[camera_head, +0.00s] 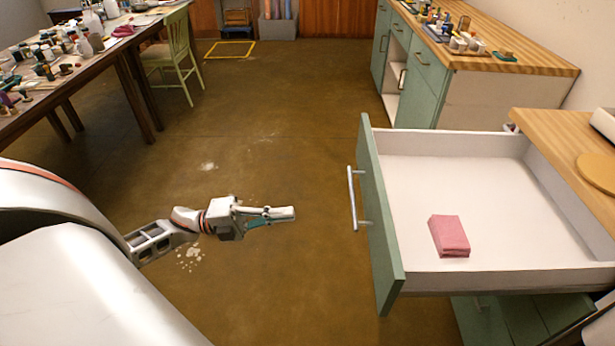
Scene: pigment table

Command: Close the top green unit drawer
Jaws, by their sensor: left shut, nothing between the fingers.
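The top green unit drawer (378,220) stands far open, its green front facing left toward my arm. Its white inside shows from above, with a folded pink cloth (449,236) lying on the drawer floor. A pale bar handle (352,198) runs along the front. My left gripper (282,214) is shut and empty, to the left of the handle and apart from it, pointing right. My right gripper is not in view.
A wooden worktop (565,140) covers the unit at right, with a round board (598,170) on it. Another green unit (420,80) stands behind. A cluttered dark table (100,60) and a green chair (172,55) stand at the back left. The floor between is clear.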

